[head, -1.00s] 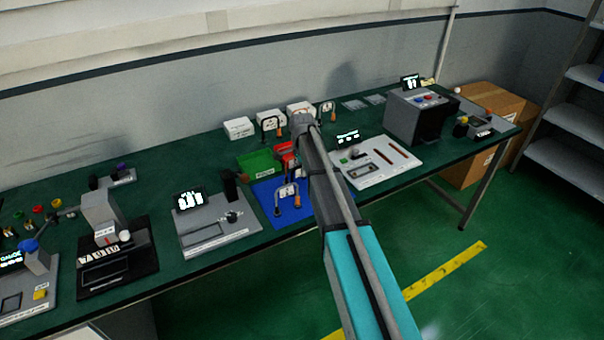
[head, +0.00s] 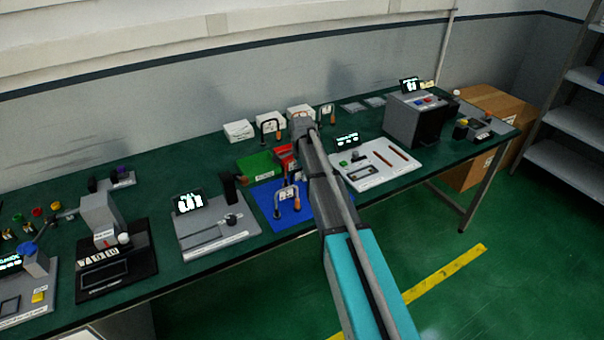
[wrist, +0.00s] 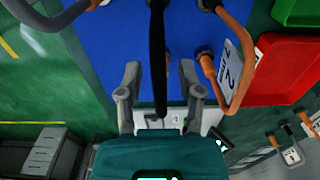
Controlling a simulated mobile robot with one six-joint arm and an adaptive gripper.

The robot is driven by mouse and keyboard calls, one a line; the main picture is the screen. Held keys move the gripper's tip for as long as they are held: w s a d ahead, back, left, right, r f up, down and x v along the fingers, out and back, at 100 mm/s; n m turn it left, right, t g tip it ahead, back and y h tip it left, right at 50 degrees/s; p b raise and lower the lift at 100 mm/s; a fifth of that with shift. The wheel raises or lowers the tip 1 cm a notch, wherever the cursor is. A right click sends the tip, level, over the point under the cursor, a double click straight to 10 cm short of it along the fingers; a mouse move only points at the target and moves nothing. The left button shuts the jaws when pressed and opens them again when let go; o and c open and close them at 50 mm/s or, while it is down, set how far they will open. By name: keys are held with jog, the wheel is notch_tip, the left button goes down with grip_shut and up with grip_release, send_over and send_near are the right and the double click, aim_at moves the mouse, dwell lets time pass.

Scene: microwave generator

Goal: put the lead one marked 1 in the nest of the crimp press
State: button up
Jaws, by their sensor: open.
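My gripper (wrist: 160,90) is open above the blue mat (wrist: 120,40); in the head view my gripper (head: 301,128) hangs over the bench near the red tray (head: 284,155). A dark upright bar (wrist: 158,50) shows between the fingers; I cannot tell what it is. A bent grey and orange lead tagged 2 (wrist: 233,70) lies right of the fingers on the mat. A tag that seems to read 1 (wrist: 291,156) shows by further grey and orange leads at lower right. Several bench stations show in the head view; I cannot tell which is the crimp press.
A grey station (head: 212,228) and a black-based station (head: 117,270) stand left of the blue mat. A pale board (head: 375,165) and a grey box machine (head: 415,120) stand to the right. White boxes (head: 238,131) line the back.

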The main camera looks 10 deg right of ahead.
jog(key=shift+r, duration=0.2)
notch_tip(320, 180, up, 12)
jog(key=p, duration=1.2)
jog(key=shift+s, duration=0.15)
dwell(0.5)
jog(key=s+n, duration=1.4)
jog(key=s, duration=1.5)
jog(key=shift+s+d, duration=0.2)
jog(key=shift+d, duration=0.2)
